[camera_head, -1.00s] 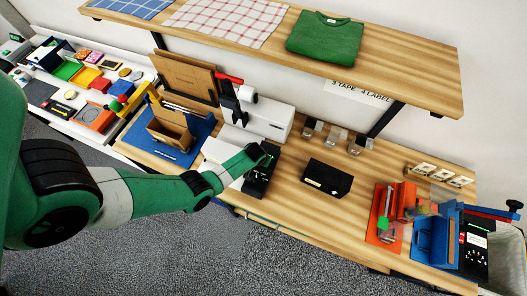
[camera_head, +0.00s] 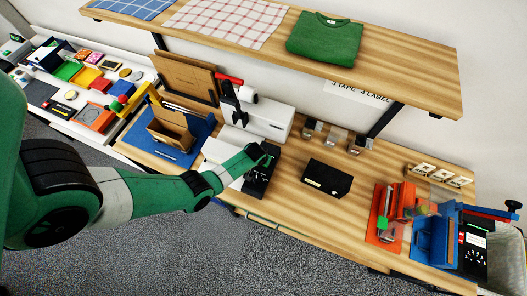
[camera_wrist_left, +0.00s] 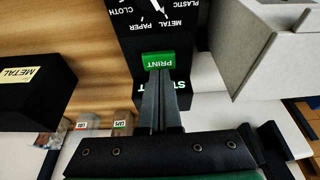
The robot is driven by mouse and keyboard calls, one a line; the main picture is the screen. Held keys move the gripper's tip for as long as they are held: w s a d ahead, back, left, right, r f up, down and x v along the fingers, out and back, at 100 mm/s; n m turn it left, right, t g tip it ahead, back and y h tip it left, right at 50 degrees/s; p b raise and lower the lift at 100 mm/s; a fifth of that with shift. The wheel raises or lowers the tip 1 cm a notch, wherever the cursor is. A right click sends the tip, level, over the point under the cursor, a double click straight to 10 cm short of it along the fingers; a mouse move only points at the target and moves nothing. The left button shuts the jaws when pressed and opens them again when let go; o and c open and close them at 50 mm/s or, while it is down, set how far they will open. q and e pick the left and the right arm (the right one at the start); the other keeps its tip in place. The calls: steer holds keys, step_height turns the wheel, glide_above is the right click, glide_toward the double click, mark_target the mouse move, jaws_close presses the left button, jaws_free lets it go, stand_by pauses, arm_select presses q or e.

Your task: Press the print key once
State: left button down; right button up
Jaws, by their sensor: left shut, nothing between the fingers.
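The green print key (camera_wrist_left: 158,60) shows in the left wrist view on a black panel with a dial marked PLASTIC, METAL, PAPER and CLOTH. The panel belongs to the black device (camera_head: 258,185) on the wooden bench in the head view. My left gripper (camera_wrist_left: 162,72) is shut and empty. Its fingertips are at the edge of the print key and overlap it in the picture; I cannot tell whether they touch it. In the head view my left gripper (camera_head: 265,158) is over the device and hides part of it. My right gripper is not in view.
A white machine (camera_head: 267,119) stands behind the device. A black box (camera_head: 327,179) marked METAL sits to its right. A blue mat (camera_head: 168,148) with a cardboard box lies left. Orange (camera_head: 384,235) and blue (camera_head: 435,240) fixtures stand far right. Bare bench lies around the black box.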

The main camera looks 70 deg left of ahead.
arm_select(q)
steer(key=shift+r+p, duration=2.4)
steer(key=shift+r, duration=0.55)
steer(key=shift+f, duration=0.1)
